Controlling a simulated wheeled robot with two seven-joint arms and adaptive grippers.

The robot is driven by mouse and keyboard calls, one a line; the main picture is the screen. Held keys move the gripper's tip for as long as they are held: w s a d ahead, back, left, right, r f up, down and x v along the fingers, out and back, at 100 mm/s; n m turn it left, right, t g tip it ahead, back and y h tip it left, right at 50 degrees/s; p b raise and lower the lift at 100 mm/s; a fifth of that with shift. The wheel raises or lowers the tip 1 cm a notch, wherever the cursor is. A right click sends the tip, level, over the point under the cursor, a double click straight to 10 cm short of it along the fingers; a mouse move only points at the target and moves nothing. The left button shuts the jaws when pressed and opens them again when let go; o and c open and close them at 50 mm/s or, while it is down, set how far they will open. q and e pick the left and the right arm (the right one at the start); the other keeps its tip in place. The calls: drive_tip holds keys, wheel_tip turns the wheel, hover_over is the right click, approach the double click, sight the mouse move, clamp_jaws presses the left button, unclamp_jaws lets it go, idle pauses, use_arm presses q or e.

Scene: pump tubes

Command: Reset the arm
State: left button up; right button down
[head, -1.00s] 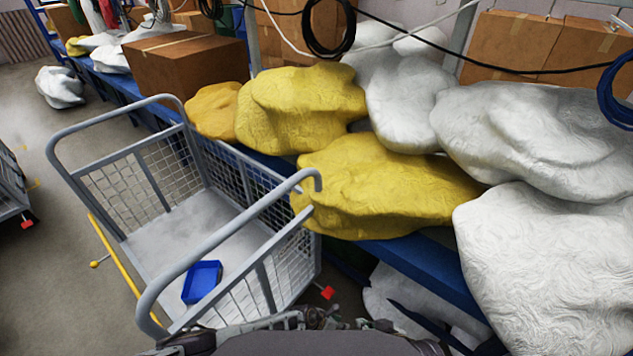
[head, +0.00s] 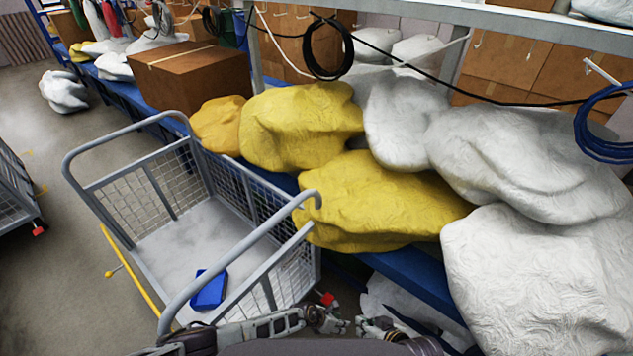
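My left arm comes in at the bottom of the head view, and its gripper (head: 328,319) is low in the picture, just right of the cart's near corner. My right gripper (head: 370,328) is close beside it, at the bottom edge. Both are small and dark, and I cannot make out whether their fingers are open or shut. I see nothing clearly held in either. A small blue object (head: 209,289) lies on the floor of the grey wire cart (head: 180,310), apart from both grippers.
A blue shelf (head: 415,268) runs behind the cart, carrying yellow sacks (head: 385,205), white sacks (head: 540,280) and a cardboard box (head: 190,75). A black cable coil (head: 330,48) and a blue coil (head: 600,130) hang above. Open floor (head: 50,270) lies left of the cart.

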drive_tip(key=shift+r+p, duration=0.85)
drive_tip(key=shift+r, duration=0.35)
drive_tip(key=shift+r+p, duration=0.5)
drive_tip(key=shift+r, duration=0.05)
drive_tip(key=shift+f, duration=0.1)
